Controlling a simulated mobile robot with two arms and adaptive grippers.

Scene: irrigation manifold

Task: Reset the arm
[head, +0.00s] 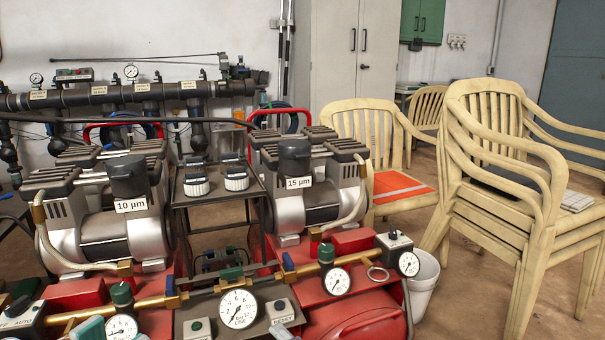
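A small grey box with a round dark green button (280,304) and a label that seems to read "RESET" sits at the bottom middle, right of a large white pressure gauge (239,309). Another box with a green button (197,326) is left of that gauge. Small pale teal and grey pieces show at the bottom edge; I cannot tell what they are.
Two compressors, marked 10 µm (130,206) and 15 µm (299,183), stand behind a brass pipe (205,292) with gauges and valves. A dark manifold pipe (120,99) runs along the wall. Stacked cream chairs (530,230) and a white bucket (423,285) are at right.

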